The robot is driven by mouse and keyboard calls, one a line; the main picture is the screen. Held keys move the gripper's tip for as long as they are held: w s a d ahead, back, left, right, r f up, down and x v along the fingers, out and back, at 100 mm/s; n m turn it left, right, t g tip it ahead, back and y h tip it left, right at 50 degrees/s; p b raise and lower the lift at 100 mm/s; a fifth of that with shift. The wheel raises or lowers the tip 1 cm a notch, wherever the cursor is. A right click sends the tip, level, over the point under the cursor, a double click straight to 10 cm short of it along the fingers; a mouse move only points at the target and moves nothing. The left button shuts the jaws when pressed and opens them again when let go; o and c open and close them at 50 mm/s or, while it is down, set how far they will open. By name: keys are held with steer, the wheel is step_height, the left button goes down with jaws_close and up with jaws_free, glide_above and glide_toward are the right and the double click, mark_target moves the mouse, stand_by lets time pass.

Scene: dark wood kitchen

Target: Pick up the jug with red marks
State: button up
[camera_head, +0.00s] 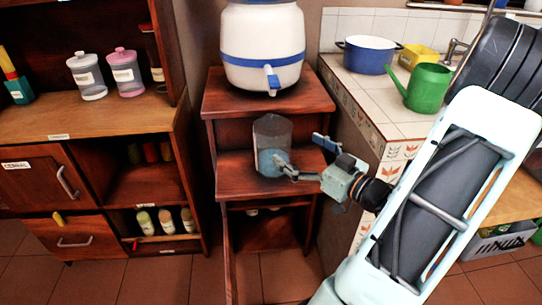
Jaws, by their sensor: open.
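A clear grey jug (271,136) with a bluish lower part stands upright on the middle shelf of a wooden stand, under a white dispenser. I cannot make out red marks on it at this size. My gripper (298,153) is open, just right of the jug. One finger overlaps the jug's lower right side in the picture. The other finger is farther up and right, clear of the jug. I cannot tell whether the nearer finger touches the jug, and nothing is visibly held.
The white dispenser with blue bands (262,45) stands on the stand's top (222,94), with its tap above the jug. A tiled counter (384,100) is to the right, holding a blue pot (367,58) and a green watering can (427,88). A wooden cabinet (105,122) with jars is left.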

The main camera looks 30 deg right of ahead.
mark_target(275, 133)
steer(key=w, duration=0.2)
steer(key=w+a+b, duration=0.1)
steer(key=w, duration=0.5)
steer(key=shift+w+a+b, duration=0.2)
steer(key=shift+b, duration=0.15)
steer(key=c, duration=1.9)
steer(key=shift+c, duration=0.9)
steer(key=shift+r, duration=0.15)
